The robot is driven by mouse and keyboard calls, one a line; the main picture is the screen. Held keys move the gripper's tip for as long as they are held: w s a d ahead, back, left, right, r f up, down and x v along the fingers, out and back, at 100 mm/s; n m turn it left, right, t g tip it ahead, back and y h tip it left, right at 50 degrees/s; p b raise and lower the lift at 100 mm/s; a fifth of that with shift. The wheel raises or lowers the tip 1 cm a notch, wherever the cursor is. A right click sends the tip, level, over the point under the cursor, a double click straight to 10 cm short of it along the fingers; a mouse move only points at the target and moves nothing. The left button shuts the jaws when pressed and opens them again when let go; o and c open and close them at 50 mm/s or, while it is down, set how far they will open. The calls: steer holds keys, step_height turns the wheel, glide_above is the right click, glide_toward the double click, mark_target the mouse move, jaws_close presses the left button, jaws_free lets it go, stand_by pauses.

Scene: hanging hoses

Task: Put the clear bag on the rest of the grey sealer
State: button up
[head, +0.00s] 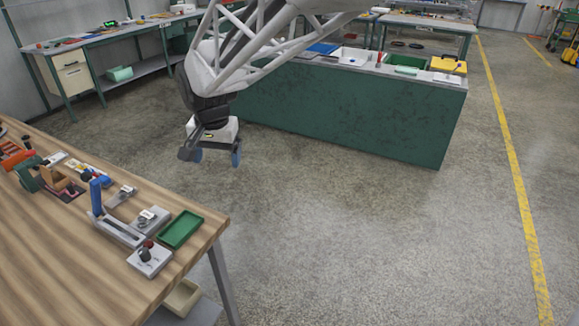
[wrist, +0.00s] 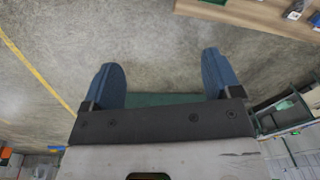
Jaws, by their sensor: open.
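A grey long-bodied device with an upright blue arm (head: 119,231) stands on the wooden workbench at the left in the head view; it looks like the grey sealer. I cannot make out the clear bag in either view. My gripper (head: 216,157) hangs over the open floor, to the right of the workbench and apart from it. Its two blue fingers are spread wide with nothing between them, as the wrist view (wrist: 160,72) also shows.
The wooden workbench (head: 60,265) also holds a green tray (head: 180,229), a grey box with knobs (head: 149,259) and several small tools. A dark green counter (head: 340,115) stands behind my gripper. The concrete floor (head: 370,240) between them is clear.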

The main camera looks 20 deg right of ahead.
steer(key=s+d+n, duration=0.1)
steer(key=s+d, duration=0.4)
steer(key=s, duration=0.3)
steer(key=s+d+n, duration=0.2)
steer(key=s+d, duration=0.3)
steer(key=s, duration=0.4)
steer(key=s+d+n+t, duration=0.1)
steer(key=s+d, duration=0.4)
steer(key=s, duration=0.3)
steer(key=shift+s+d+n+h, duration=0.15)
steer(key=shift+s+n+h, duration=0.15)
steer(key=shift+s, duration=0.05)
